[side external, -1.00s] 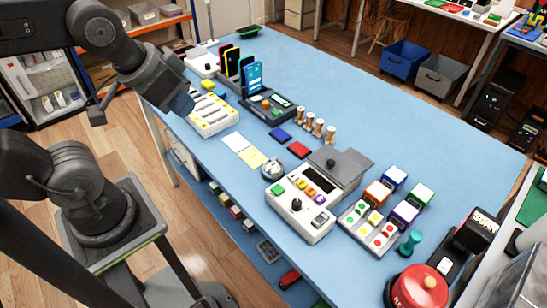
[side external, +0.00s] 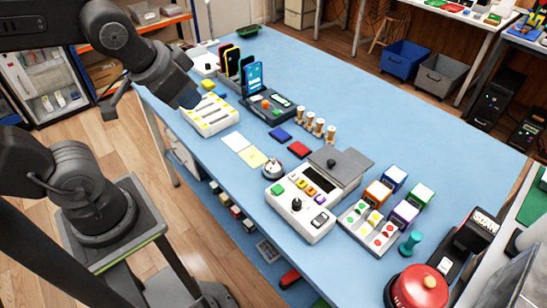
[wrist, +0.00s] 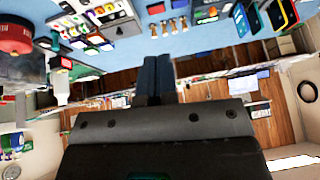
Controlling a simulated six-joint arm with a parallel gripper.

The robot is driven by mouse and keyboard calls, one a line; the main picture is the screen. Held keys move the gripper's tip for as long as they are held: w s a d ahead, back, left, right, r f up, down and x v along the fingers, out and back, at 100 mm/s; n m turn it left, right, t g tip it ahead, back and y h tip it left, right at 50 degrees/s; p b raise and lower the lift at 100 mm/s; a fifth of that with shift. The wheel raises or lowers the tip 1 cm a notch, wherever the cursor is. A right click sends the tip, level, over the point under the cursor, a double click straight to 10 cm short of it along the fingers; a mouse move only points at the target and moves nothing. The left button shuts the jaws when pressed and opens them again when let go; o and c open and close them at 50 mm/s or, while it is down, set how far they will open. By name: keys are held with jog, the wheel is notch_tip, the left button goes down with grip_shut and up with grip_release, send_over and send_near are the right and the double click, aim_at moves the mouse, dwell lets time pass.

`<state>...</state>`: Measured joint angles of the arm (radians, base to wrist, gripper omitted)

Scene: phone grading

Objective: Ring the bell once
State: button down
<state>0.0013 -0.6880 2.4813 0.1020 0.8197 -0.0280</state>
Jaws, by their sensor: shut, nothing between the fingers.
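The bell (side external: 272,169), a small silver dome, stands on the blue table between the yellow note and the white control box in the side view. I cannot make it out in the wrist view. My gripper (side external: 188,98) is above the table's left side, up and left of the bell and well apart from it. In the wrist view its two dark blue fingers (wrist: 158,72) are together with nothing between them.
Near the bell are a white control box (side external: 302,207), a red pad (side external: 299,149) and a yellow note (side external: 252,158). A white tray (side external: 209,116) lies below my gripper. Upright phones (side external: 254,75) stand behind. A large red button (side external: 420,287) is front right.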

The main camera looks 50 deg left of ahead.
jog(key=w+a+f+m+t+y, duration=0.2)
jog(key=w+a+m, duration=0.1)
jog(key=w, duration=0.5)
jog(key=m+h, duration=0.7)
jog(key=m, duration=0.4)
send_over(273, 160)
notch_tip(273, 160, down, 11)
jog(key=shift+f, duration=4.4)
jog(key=shift+f, duration=0.4)
